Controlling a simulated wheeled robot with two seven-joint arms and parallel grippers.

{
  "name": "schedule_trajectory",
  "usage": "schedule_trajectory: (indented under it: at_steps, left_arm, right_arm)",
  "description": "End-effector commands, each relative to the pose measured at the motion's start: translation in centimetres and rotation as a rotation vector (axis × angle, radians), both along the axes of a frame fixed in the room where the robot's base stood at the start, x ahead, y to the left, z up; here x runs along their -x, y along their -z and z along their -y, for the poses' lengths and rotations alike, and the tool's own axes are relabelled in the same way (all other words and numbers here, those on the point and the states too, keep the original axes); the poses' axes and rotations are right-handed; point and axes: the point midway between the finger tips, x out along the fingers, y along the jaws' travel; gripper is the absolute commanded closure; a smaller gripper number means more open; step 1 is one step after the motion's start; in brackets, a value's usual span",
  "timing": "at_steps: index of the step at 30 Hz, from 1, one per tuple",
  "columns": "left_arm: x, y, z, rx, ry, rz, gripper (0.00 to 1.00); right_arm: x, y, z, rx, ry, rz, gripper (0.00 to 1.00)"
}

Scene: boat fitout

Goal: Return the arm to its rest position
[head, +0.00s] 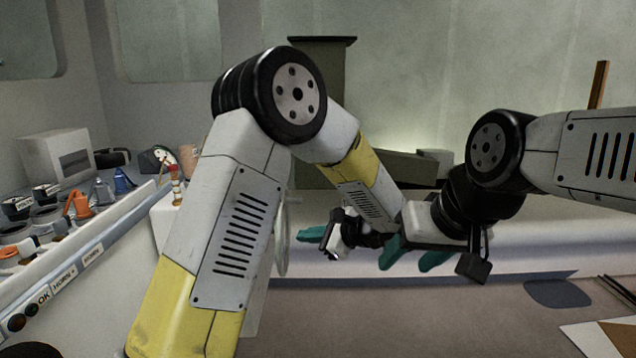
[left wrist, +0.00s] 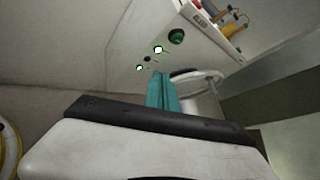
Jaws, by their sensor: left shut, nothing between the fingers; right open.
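My left arm (head: 235,225) comes in from the lower left, bends at a high black joint and runs down to the middle. My left gripper (head: 312,234) has teal fingers, held together and empty, pointing left in the head view. The shut fingers also show in the left wrist view (left wrist: 162,92), with nothing between them. My right arm (head: 600,155) comes in from the right and folds down. My right gripper (head: 414,256) is open and empty, its teal fingers apart, close to the left wrist. The overlap hides parts of both wrists.
A pale steering wheel (left wrist: 198,76) stands beyond the left fingers. A labelled console (head: 75,270) is at left, with several small items on its shelf. A white ledge (head: 540,232) runs behind the grippers. A dark oval pad (head: 557,294) and papers (head: 600,335) lie at lower right.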

Motion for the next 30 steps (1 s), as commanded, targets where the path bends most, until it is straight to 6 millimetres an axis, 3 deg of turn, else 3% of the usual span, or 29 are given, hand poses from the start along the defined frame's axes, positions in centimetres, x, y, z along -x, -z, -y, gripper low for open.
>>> schedule_trajectory:
  at_steps: [10, 15, 18, 24, 30]
  left_arm:
    - [4.8, -2.8, -7.4, 0.264, -0.251, -0.011, 1.00]
    - [10.0, -4.1, -11.6, 0.530, -0.464, 0.013, 1.00]
    - [13.5, -4.7, -13.1, 0.724, -0.597, 0.048, 1.00]
    - [19.2, -6.0, -13.6, 1.134, -0.831, 0.165, 1.00]
    - [22.6, -8.1, -12.6, 1.528, -0.998, 0.323, 1.00]
  right_arm:
    - [0.0, 0.0, 0.0, 0.000, 0.000, 0.000, 0.47]
    - [0.0, 0.0, 0.0, 0.000, 0.000, 0.000, 0.47]
    - [0.0, 0.0, 0.0, 0.000, 0.000, 0.000, 0.47]
    - [0.0, 0.0, 0.0, 0.000, 0.000, 0.000, 0.47]
    - [0.0, 0.0, 0.0, 0.000, 0.000, 0.000, 0.47]
